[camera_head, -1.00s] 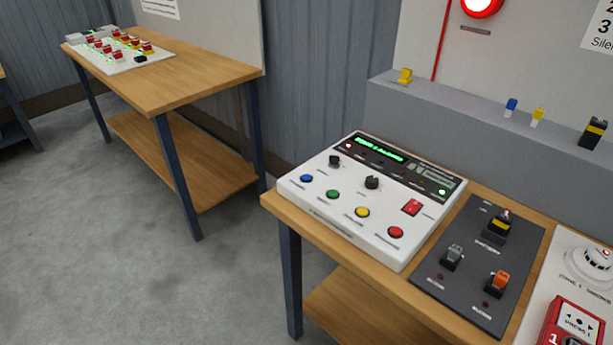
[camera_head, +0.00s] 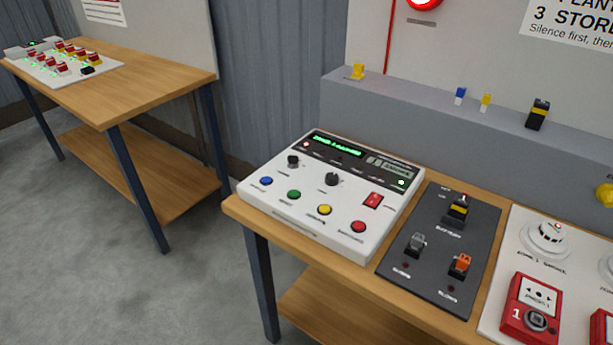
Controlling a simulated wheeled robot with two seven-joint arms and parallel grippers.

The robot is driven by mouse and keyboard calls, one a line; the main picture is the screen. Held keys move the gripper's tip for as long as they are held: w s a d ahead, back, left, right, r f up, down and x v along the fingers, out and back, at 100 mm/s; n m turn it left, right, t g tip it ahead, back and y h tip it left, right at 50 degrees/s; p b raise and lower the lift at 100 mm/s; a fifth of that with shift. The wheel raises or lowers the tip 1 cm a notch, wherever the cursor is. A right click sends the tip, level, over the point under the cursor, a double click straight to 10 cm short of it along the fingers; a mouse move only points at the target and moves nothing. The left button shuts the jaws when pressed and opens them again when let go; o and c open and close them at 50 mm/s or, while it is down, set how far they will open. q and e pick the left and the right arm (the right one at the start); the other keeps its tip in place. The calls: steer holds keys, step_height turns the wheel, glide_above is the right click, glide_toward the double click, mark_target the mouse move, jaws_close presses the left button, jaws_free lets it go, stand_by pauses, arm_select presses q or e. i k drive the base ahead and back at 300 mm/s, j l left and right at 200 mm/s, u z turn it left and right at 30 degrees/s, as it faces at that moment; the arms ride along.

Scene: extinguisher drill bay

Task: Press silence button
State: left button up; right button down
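A white control panel (camera_head: 316,228) sits on the near wooden bench in the head view. Along its front edge it has a blue button (camera_head: 267,181), a green button (camera_head: 294,194), a yellow button (camera_head: 324,210) and a red button (camera_head: 358,227). Their labels are too small to read, so I cannot tell which one is the silence button. Neither of my grippers is in view.
A dark switch plate (camera_head: 405,250) sits right of the panel, with a white board (camera_head: 551,280) carrying a detector and red call point (camera_head: 531,304) beyond it. A grey ledge (camera_head: 420,110) runs behind. Another bench (camera_head: 150,85) stands at left. Grey floor (camera_head: 90,240) between the benches is clear.

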mark_target(266, 179)
steer(key=i+j+z, duration=0.1)
steer(key=j+z, duration=0.25)
steer(key=i+j+z, duration=0.1)
steer(key=j+z, duration=0.9)
steer(key=j, duration=2.15)
